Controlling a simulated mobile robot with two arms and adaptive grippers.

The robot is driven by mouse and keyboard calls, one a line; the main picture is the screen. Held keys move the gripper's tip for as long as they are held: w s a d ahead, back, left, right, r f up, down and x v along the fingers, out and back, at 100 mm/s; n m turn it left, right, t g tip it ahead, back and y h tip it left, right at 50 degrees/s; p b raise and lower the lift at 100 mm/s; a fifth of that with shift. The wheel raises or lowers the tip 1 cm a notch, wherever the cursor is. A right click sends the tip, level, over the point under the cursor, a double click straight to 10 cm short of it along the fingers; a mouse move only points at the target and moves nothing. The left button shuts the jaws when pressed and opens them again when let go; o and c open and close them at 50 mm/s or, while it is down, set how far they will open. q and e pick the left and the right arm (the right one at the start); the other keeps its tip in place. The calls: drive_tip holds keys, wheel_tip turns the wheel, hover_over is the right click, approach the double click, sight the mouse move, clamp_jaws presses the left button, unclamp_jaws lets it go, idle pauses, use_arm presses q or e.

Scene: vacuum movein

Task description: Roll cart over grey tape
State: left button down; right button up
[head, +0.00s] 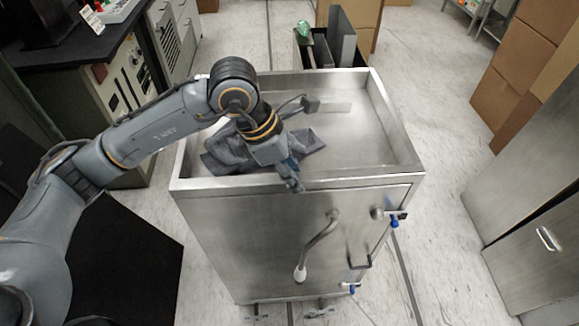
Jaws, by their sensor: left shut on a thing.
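A steel cart (250,235) stands in the middle of the head view, with a raised rim around its top. My left gripper (291,182) reaches over the top from the left and is shut on the cart's near rim; its fingertips are small in view. A dark grey strip on the floor (408,285), which looks like the grey tape, runs along the cart's right side. Another thin dark line (268,45) shows on the floor behind the cart. The cart hides the floor between them. My right gripper is out of view.
A dark grey cloth (228,150) lies on the cart top. A bin with a green item (303,30) stands close behind the cart. A control cabinet (120,75) stands left, cardboard boxes (515,60) and a metal cabinet (530,190) right. Floor is clear on the cart's right.

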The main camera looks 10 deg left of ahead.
use_arm(q)
drive_tip(key=shift+w+a, duration=0.1)
drive_tip(key=shift+w, duration=0.05)
drive_tip(key=c, duration=1.2)
unclamp_jaws()
drive_tip(key=shift+w, duration=0.1)
drive_tip(key=shift+o, duration=0.6)
drive_tip(key=v, duration=1.2)
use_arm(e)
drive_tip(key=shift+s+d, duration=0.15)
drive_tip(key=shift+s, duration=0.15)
use_arm(q)
drive_tip(key=shift+f, duration=0.1)
